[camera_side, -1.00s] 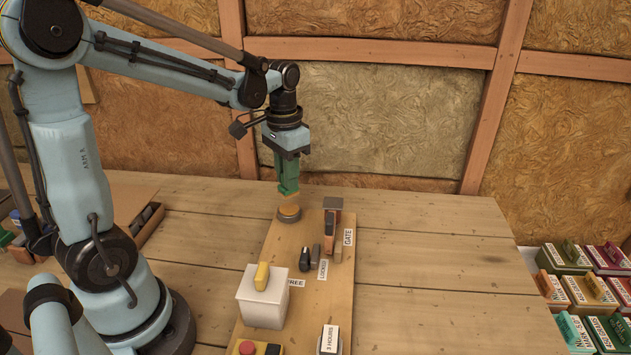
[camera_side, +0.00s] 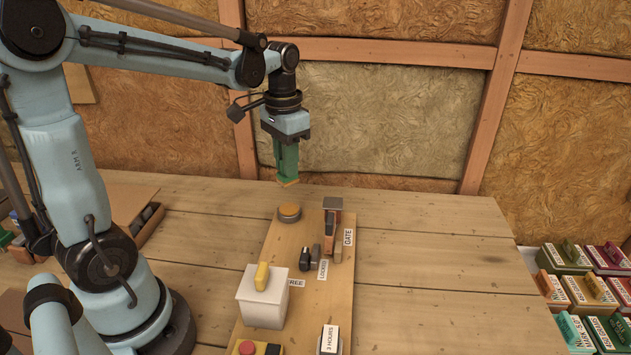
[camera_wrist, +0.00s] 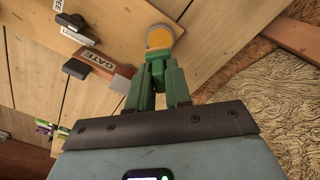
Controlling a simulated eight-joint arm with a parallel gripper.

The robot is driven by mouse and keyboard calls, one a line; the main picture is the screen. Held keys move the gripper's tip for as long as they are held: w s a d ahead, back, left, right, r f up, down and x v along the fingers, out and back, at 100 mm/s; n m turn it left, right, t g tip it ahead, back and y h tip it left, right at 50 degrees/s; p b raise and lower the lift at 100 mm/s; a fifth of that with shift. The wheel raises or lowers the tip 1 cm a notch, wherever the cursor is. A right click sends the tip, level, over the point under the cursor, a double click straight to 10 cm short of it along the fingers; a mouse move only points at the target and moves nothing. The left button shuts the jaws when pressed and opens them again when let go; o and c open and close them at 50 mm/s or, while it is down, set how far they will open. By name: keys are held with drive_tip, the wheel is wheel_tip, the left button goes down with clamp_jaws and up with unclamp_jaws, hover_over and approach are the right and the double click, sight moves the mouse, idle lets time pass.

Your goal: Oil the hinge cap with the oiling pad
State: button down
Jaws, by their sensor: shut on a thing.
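My gripper (camera_side: 287,174) has green fingers shut on the oiling pad (camera_side: 289,184), a thin tan-orange piece at the fingertips. The hinge cap (camera_side: 290,212), a round amber-topped disc with a grey rim, sits at the far end of the wooden board. In the side view my gripper and the pad are above the cap, with a clear gap. In the wrist view, the cap (camera_wrist: 159,36) shows just beyond my fingertips (camera_wrist: 156,62); the pad is hard to make out there.
Coloured boxes (camera_side: 584,300) stand at the right. The table right of the board is clear.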

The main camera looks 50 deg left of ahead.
drive_tip(key=d+r, duration=0.4)
drive_tip(key=d, duration=0.5)
drive_tip(key=shift+w+d+f, duration=0.2)
drive_tip(key=shift+w+f, duration=0.35)
drive_tip(key=shift+f, duration=0.25)
drive_tip(key=shift+w+d+f, duration=0.15)
drive_tip(key=shift+w+f, duration=0.35)
drive_tip(key=shift+f, duration=0.3)
drive_tip(key=shift+w+d+f, duration=0.2)
drive_tip(key=shift+w+f, duration=0.35)
drive_tip(key=shift+f, duration=0.25)
wheel_tip(320, 180, down, 2)
drive_tip(key=shift+f, duration=0.1)
drive_tip(key=shift+w+a, duration=0.8)
drive_tip(key=shift+w, duration=0.05)
drive_tip(key=shift+s+d, duration=0.85)
wheel_tip(320, 180, up, 8)
